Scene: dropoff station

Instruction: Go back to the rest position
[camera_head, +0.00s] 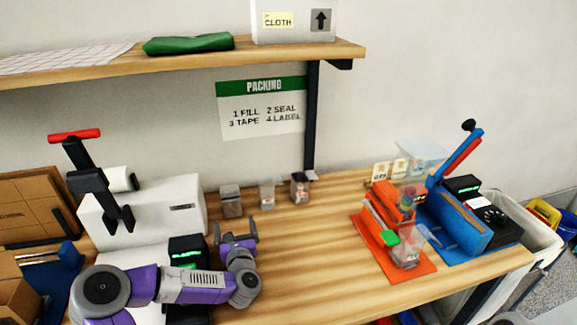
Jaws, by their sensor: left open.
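My left arm comes in from the lower left, purple and grey. My left gripper (236,234) is open and empty above the wooden table (310,255), its fingers pointing toward the back. It is in front of a grey-white small container (231,201) and apart from it, as far as I can tell. My right gripper and right arm are not in view.
Small clear containers (267,194) stand at the back. A white machine (150,215) with a black lever stands left. An orange tray (393,245) and a blue lever press (458,222) stand right. A shelf (180,62) hangs above. The table's middle is clear.

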